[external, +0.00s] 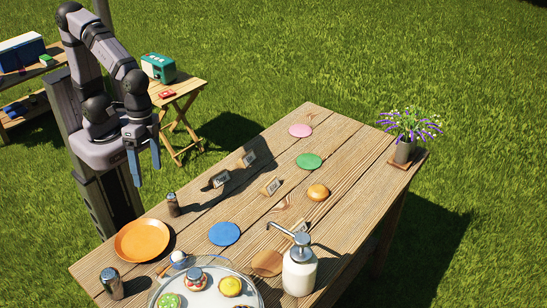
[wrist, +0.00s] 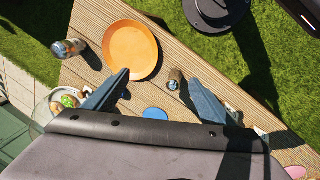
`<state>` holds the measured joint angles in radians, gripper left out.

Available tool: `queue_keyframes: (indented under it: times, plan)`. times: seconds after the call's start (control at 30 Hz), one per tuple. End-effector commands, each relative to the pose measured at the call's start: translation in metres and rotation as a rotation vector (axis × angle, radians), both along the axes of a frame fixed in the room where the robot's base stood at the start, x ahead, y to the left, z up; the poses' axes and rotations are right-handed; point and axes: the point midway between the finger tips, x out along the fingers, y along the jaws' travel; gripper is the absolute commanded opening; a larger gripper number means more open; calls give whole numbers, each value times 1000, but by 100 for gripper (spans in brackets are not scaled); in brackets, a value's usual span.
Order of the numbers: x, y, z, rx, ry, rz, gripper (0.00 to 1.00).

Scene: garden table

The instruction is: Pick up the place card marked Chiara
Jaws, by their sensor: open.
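My gripper (external: 146,168) is open and empty, with blue fingers pointing down, above and left of the table's left edge. In the wrist view my gripper (wrist: 158,77) has its fingers spread apart with nothing held between them.
An orange plate (external: 142,240), a dark shaker (external: 173,204) and a blue coaster (external: 224,233) lie on the near left. A tray of pastries (external: 205,292) and the pump bottle (external: 299,270) fill the front. A flower vase (external: 404,151) stands far right.

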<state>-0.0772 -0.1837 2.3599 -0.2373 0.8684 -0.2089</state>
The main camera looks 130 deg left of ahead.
Motion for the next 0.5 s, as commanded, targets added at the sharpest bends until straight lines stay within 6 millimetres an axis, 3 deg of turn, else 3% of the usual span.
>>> queue_keyframes:
  times: [0.03,0.17,0.27,0.4,0.5]
  plan:
    - [16,-2,-10,-45,-16,98,77]
    - [70,-3,-17,-214,-66,436,77]
    - [124,8,-19,-393,-104,763,77]
    - [199,48,-14,-694,-138,1234,77]
    - [237,82,-6,-895,-144,1497,77]
